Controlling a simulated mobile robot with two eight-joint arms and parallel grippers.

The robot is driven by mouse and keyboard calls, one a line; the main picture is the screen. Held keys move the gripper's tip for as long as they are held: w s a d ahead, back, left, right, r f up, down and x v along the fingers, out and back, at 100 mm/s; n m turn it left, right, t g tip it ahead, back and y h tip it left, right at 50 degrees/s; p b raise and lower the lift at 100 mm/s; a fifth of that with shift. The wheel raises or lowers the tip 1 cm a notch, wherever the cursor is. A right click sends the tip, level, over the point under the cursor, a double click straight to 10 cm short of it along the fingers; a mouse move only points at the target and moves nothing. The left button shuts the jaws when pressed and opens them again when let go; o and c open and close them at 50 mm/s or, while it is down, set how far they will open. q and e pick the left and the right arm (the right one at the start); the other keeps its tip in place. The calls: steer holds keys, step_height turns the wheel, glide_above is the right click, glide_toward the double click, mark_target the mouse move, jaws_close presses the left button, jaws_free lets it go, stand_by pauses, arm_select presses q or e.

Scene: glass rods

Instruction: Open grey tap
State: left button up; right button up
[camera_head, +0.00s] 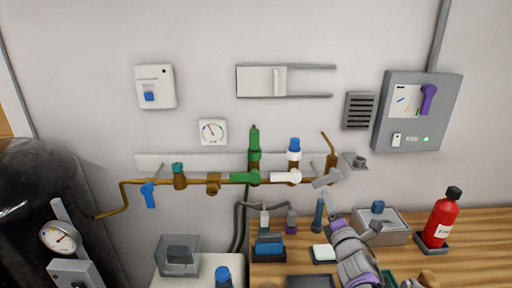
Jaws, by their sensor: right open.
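The grey tap (327,178) is a grey lever at the right end of the copper pipe on the back wall.
Along the same pipe are a white tap (286,177), a green tap (243,178) and a blue tap (149,195). A grey box (380,226) stands right of my gripper.

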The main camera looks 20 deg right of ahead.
mark_target(321, 183)
steer(key=p+x, duration=0.1)
steer(key=x, duration=1)
steer(key=shift+r, duration=0.15)
steer(key=shift+c, duration=0.2)
jaws_close()
stand_by(1.0)
